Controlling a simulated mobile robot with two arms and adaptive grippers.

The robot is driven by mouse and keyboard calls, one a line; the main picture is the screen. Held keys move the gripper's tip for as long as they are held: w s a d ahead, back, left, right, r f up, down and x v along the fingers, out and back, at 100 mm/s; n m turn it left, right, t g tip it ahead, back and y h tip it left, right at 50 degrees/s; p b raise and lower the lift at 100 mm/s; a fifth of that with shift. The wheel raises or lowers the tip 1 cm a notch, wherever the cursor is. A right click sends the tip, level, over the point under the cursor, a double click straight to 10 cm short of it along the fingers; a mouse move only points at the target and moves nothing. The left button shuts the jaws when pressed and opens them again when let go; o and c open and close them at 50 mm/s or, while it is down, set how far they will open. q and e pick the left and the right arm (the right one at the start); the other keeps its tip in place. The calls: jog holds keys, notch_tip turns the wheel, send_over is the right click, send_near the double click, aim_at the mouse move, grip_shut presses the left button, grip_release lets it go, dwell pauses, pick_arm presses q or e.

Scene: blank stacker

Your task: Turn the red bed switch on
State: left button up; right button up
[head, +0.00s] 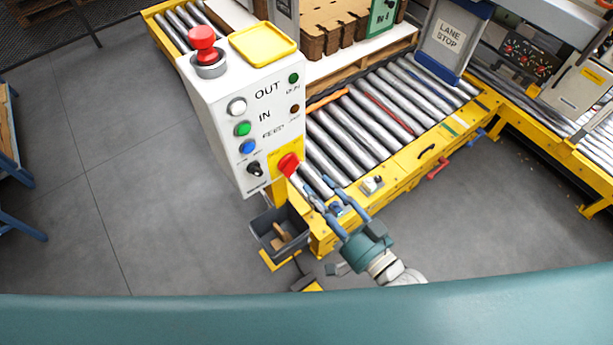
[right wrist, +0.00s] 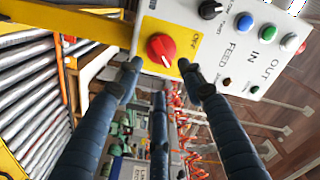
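The red bed switch (head: 288,164) is a red rotary knob on a yellow plate, low on the right side of the white control panel's face. It also shows in the right wrist view (right wrist: 161,48), with a pale mark on the knob and an OFF label on the plate. My right gripper (head: 315,190) points at the knob from below right. In the right wrist view its dark blue fingers (right wrist: 159,72) are spread, with nothing between them, and their tips appear just short of the knob. Contact cannot be made out. My left gripper is not in view.
The white control box (head: 222,120) has a red mushroom button (head: 203,44), a black selector (head: 254,168) and white, green and blue buttons. A yellow-framed roller conveyor (head: 345,140) runs behind the gripper. A grey bin (head: 262,228) hangs below. Open floor lies left.

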jog(key=shift+v, duration=2.05)
jog(key=s+d+f+n+g+h, duration=0.15)
jog(key=d+f, duration=0.25)
jog(key=f, duration=0.7)
jog(key=s+d+f+n+g+h+b, duration=0.1)
jog(key=s+d+f+g+h, duration=0.3)
jog(key=f, duration=0.8)
jog(key=d+f+n+g+h, duration=0.15)
jog(key=d+f, duration=0.35)
jog(key=f, duration=0.6)
jog(key=s+d+f+g+h, duration=0.1)
jog(key=s+f+g, duration=0.1)
jog(key=s+f, duration=0.3)
jog(key=s+d+f+g+h, duration=0.1)
jog(key=s+f, duration=0.5)
jog(key=s, duration=0.6)
jog(key=s+d+f+g+h+b, duration=0.1)
jog(key=s+f+g, duration=0.3)
jog(key=s, duration=0.4)
jog(key=shift+s+f+n, duration=0.2)
jog(key=shift+f+n, duration=0.2)
jog(key=shift+f, duration=0.25)
